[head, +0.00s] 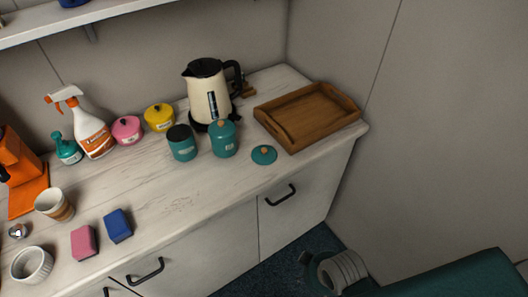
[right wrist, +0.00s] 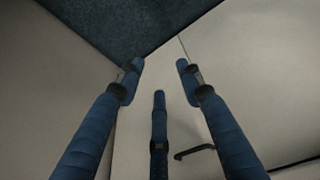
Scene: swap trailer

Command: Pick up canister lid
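In the head view the teal canister lid (head: 264,154) with a light wooden knob lies flat on the counter, near its front edge. Left of it stand a closed teal canister (head: 223,140) with a similar knob and a teal canister (head: 183,146) with a dark top and no knobbed lid. My right gripper (right wrist: 160,75) shows in the right wrist view, fingers spread apart and nothing between them. It faces cabinet fronts and dark floor; the lid is not in that view. My right arm is at the lower right of the head view. My left gripper is not in view.
A wooden tray (head: 303,117) lies right of the lid. A cream kettle (head: 207,91) stands behind the canisters. Pink (head: 127,131) and yellow (head: 159,118) pots, a spray bottle (head: 92,132) and sponges (head: 118,226) are farther left. Counter in front of the canisters is clear.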

